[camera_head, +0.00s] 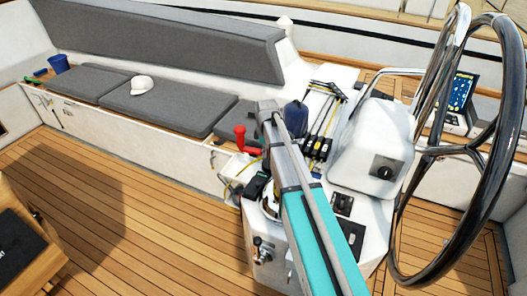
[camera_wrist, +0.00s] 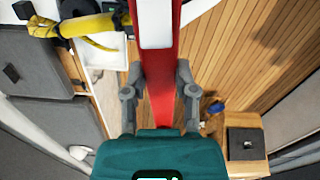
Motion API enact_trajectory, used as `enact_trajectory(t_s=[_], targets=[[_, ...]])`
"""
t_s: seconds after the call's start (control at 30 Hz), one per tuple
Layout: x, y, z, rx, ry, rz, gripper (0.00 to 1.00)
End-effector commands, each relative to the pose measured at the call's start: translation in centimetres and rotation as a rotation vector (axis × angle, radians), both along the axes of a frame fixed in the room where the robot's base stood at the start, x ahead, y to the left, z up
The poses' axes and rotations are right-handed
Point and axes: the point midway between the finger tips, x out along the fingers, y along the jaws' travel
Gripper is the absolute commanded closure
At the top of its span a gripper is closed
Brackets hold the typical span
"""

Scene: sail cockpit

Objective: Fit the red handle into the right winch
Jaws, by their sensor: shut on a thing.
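The red handle (camera_wrist: 160,85) runs up the middle of the wrist view as a long red bar with a white panel at its upper part. My gripper (camera_wrist: 159,75) is shut on it, one grey finger on each side. In the head view the red handle (camera_head: 241,138) shows a raised grip, left of my arm, above the pale seat end. My fingers are hidden behind my arm there. A dark blue rounded thing (camera_head: 296,117) stands just right of my arm; I cannot tell whether it is a covered winch. The right winch is not clearly visible.
A large steering wheel (camera_head: 490,150) and a white pedestal (camera_head: 370,150) stand at the right. Rope clutches and lines (camera_head: 322,125) lie beside my arm. Grey cushions (camera_head: 170,105) line the bench, with a white cap (camera_head: 142,85) on them. The teak floor (camera_head: 130,200) is open at left.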

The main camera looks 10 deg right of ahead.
Motion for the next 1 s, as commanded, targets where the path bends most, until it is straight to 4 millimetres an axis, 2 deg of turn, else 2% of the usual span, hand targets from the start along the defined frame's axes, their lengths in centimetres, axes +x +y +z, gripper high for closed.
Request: enact_trajectory(t_s=[0.7, 0.73, 0.93, 1.0], targets=[[0.00, 0.03, -0.51, 0.000, 0.000, 0.000, 1.00], [0.00, 0.03, -0.51, 0.000, 0.000, 0.000, 0.62], [-0.01, 0.03, -0.52, 0.000, 0.000, 0.000, 0.24], [0.00, 0.04, -0.52, 0.000, 0.000, 0.000, 0.23]])
